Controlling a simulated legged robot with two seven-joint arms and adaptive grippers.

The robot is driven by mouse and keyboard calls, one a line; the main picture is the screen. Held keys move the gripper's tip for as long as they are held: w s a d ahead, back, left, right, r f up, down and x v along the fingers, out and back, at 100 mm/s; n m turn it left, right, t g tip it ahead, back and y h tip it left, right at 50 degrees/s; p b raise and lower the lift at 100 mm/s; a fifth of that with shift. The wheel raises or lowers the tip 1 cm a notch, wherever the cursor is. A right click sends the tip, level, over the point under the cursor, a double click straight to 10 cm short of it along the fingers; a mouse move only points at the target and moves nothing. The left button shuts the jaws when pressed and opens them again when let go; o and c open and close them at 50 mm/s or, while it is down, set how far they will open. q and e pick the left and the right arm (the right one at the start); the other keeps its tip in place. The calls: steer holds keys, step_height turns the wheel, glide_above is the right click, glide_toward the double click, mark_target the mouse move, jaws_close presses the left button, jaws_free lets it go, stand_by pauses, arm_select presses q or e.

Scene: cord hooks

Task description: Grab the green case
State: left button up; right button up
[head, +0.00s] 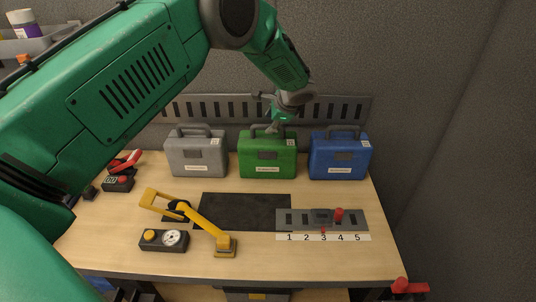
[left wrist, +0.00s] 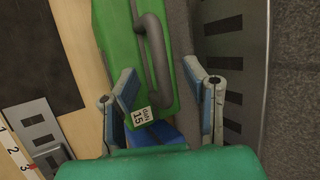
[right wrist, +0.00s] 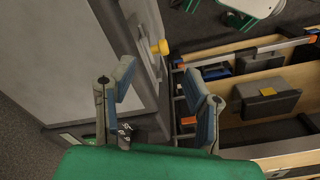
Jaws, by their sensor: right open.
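The green case (head: 267,155) stands upright on the table between a grey case and a blue case, its dark handle on top. My left gripper (head: 276,122) is just above the green case, by its handle; the head view hides the exact contact. In the left wrist view the green case (left wrist: 118,38) and its handle (left wrist: 155,55) lie between the spread fingers of my left gripper (left wrist: 165,80), which is open. The handle does not look gripped. My right gripper (right wrist: 160,85) is open and empty, away from the table cases.
The grey case (head: 197,157) and blue case (head: 339,157) stand close on either side. A slotted rail (head: 222,105) is behind. In front are a black mat (head: 245,210), a yellow lever (head: 205,222) and a numbered slide panel (head: 350,218). The right wrist view shows shelving (right wrist: 275,130).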

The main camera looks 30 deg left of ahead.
mark_target(269, 125)
arm_select(q)
steer(key=x, duration=0.4)
steer(key=shift+w+d+f+p, duration=0.15)
steer(key=shift+w+f+p, duration=0.1)
steer(key=shift+w+p, duration=0.15)
steer(key=shift+s+r, duration=0.15)
steer(key=shift+s, duration=0.05)
steer(key=shift+c, duration=0.8)
jaws_close()
